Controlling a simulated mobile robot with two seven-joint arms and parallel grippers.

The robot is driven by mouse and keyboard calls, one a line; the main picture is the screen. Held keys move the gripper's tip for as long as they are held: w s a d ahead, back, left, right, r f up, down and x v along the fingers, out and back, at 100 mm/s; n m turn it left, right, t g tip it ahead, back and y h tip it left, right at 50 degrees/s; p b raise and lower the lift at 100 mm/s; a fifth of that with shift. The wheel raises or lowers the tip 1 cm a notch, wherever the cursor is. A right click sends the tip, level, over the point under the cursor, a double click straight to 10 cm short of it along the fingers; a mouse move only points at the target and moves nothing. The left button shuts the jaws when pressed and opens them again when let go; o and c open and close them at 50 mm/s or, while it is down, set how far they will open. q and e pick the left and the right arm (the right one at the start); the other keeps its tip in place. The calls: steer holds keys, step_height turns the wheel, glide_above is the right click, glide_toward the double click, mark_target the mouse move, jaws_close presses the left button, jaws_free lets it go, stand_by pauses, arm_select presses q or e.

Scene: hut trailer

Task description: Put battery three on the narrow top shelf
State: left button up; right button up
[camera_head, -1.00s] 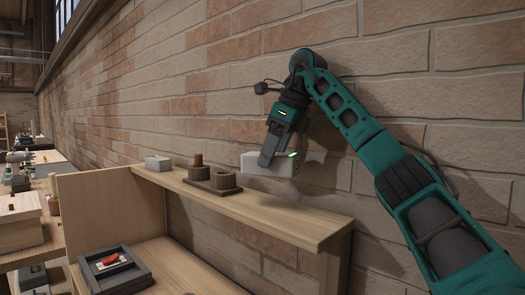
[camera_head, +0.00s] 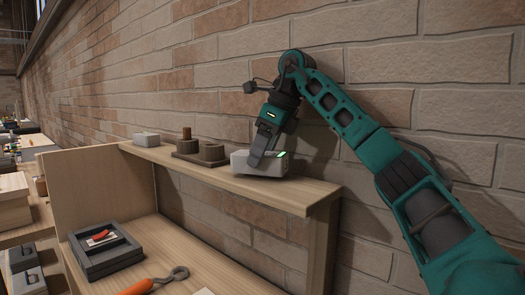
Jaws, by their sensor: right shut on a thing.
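A light grey box-shaped battery (camera_head: 272,167) with a green strip on its top is at the narrow top shelf (camera_head: 285,193), right of the shelf's middle. My right gripper (camera_head: 262,153) is shut on it from above, its fingers pointing down. The battery's underside appears to be at the shelf surface; I cannot tell whether it bears its weight there. No number can be read on it. My left gripper is not in view.
On the same shelf, left of the battery, stand a dark brown holder with round pieces (camera_head: 201,153) and a small grey block (camera_head: 147,139). The shelf's right end is clear. Below lie a dark tray (camera_head: 105,262) and an orange-handled tool (camera_head: 150,283). A brick wall (camera_head: 210,80) rises behind.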

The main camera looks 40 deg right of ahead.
steer(key=shift+f, duration=0.1)
stand_by(0.3)
steer(key=shift+f, duration=0.4)
steer(key=o, duration=1.5)
